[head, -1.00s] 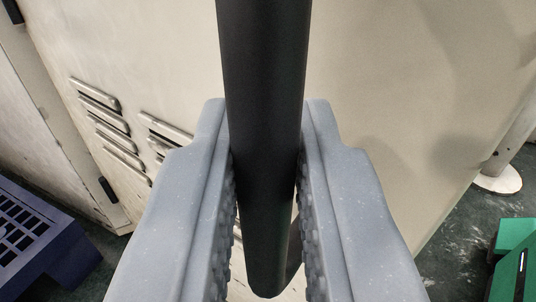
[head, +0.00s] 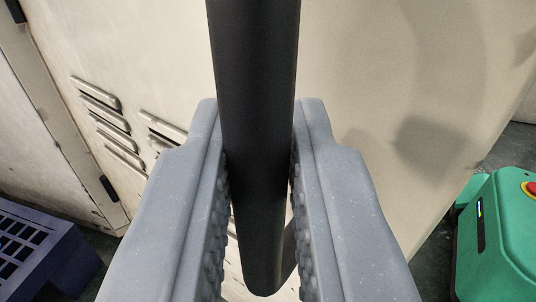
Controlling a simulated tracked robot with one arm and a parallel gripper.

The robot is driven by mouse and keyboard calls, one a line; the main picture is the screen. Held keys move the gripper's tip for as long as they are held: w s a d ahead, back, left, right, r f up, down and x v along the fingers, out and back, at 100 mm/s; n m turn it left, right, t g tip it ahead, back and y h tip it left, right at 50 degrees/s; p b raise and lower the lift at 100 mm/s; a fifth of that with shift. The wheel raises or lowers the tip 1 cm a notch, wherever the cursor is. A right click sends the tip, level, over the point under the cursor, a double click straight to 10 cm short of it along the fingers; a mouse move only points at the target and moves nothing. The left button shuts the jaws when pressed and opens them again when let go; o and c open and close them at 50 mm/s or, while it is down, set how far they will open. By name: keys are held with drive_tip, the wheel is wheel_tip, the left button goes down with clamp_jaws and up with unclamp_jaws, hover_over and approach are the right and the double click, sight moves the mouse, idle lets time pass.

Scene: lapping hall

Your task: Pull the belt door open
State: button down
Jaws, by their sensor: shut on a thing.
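The belt door (head: 370,90) is a cream metal panel with vent louvres at its left, filling the middle of the head view. Its black bar handle (head: 255,90) runs down from the top edge and ends between the fingers. My gripper (head: 260,190) is shut on the handle, with a grey ribbed pad on each side. The fingers and handle hide the part of the door behind them. A seam with dark hinge-like pieces (head: 109,188) runs down to the left of the louvres.
A dark blue slotted crate (head: 40,255) stands on the floor at the lower left. A green machine with a red and yellow button (head: 505,245) stands at the lower right, close to the door's right edge. A strip of dark floor (head: 425,265) shows between them.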

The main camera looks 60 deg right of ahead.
sight(258, 15)
drive_tip(key=shift+s+a+f, duration=0.1)
drive_tip(key=shift+s+a, duration=0.05)
drive_tip(key=shift+s, duration=0.05)
drive_tip(key=c, duration=1.5)
unclamp_jaws()
drive_tip(key=shift+w, duration=0.1)
drive_tip(key=shift+w, duration=0.15)
drive_tip(key=shift+r+p, duration=0.3)
drive_tip(key=shift+r, duration=0.35)
wheel_tip(258, 15, up, 3)
drive_tip(key=shift+f+p, duration=0.1)
drive_tip(key=shift+p, duration=0.7)
drive_tip(key=s+d+p, duration=0.4)
drive_tip(key=s+d, duration=0.6)
drive_tip(key=s, duration=0.3)
drive_tip(key=shift+r+p, duration=0.3)
drive_tip(key=shift+r, duration=0.15)
